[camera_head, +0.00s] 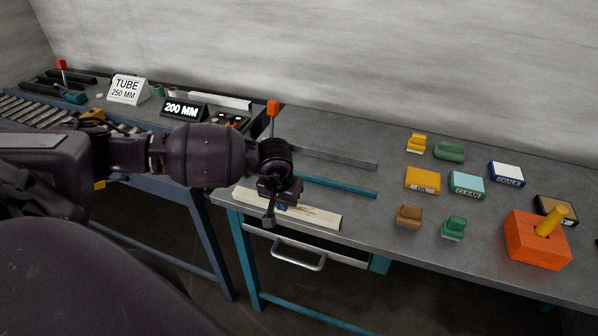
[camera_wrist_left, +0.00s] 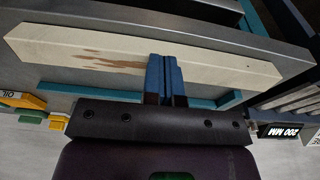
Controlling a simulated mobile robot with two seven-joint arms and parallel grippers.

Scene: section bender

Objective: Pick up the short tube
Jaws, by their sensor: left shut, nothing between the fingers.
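A teal bar (camera_head: 335,184) and a grey bar (camera_head: 336,157) lie flat on the grey bench; I cannot tell which of these, if either, is the short tube. The teal bar also shows in the left wrist view (camera_wrist_left: 88,91), partly hidden behind my fingers. My left gripper (camera_head: 281,206) is at the bench's front edge, over a pale wooden strip (camera_head: 318,215). In the left wrist view its blue fingers (camera_wrist_left: 164,62) are shut with nothing between them and overlap the strip (camera_wrist_left: 80,48). My right gripper is out of view.
Yellow and teal boxes (camera_head: 466,184), small coloured blocks and an orange block (camera_head: 537,246) with a yellow peg stand at the right. A 200 MM sign (camera_head: 183,108) and a TUBE 250 MM sign (camera_head: 127,90) stand at the left. A drawer handle (camera_head: 299,260) juts out below the bench.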

